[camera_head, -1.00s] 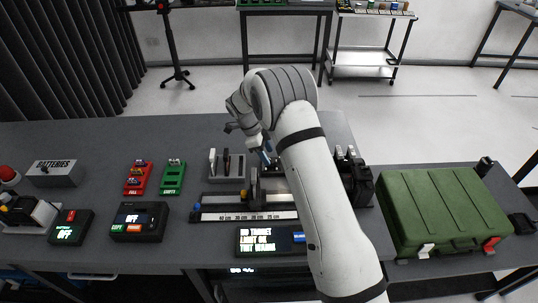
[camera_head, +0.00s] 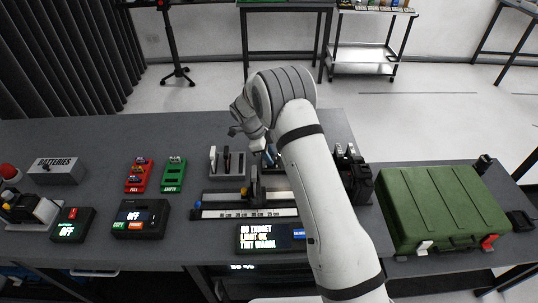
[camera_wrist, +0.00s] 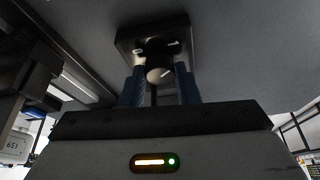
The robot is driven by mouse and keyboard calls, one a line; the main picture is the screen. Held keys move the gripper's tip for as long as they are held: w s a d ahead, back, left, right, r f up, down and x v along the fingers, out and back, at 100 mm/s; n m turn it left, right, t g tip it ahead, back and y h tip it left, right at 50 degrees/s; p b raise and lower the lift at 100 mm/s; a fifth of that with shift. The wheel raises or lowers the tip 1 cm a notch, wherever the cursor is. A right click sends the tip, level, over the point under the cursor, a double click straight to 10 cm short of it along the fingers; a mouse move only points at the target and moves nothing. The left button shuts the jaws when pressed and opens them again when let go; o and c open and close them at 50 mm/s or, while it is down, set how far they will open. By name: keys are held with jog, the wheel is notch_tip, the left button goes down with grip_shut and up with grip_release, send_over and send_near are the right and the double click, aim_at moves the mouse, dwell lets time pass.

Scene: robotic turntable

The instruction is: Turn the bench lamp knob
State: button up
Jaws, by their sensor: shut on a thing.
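The lamp knob (camera_wrist: 159,75) shows in the wrist view as a round, pale-faced knob on a dark square plate. My gripper (camera_wrist: 160,88) has a blue finger on either side of it and is shut on it. In the head view my gripper (camera_head: 269,156) is small, with blue fingers low over the bench behind the ruled rail. My arm hides the knob and most of its plate there.
The ruled rail (camera_head: 245,213) and a lit display box (camera_head: 268,238) stand in front. A slotted holder (camera_head: 228,166) is close on the left. A black device (camera_head: 355,180) and a green case (camera_head: 442,207) are on the right. The back left bench is clear.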

jog(key=shift+c, duration=0.4)
jog(key=shift+f+n+b, duration=0.3)
jog(key=shift+b, duration=0.9)
jog(key=shift+n+t+b, duration=0.3)
jog(key=shift+n+b, duration=0.1)
jog(key=shift+b, duration=0.7)
jog(key=shift+r+n+b, duration=0.2)
jog(key=shift+n+b, duration=0.1)
jog(key=shift+b, duration=0.15)
jog(key=shift+r, duration=0.1)
jog(key=o, duration=1)
jog(key=shift+s, duration=0.1)
jog(key=shift+c, duration=0.2)
jog(key=shift+a+r, duration=0.1)
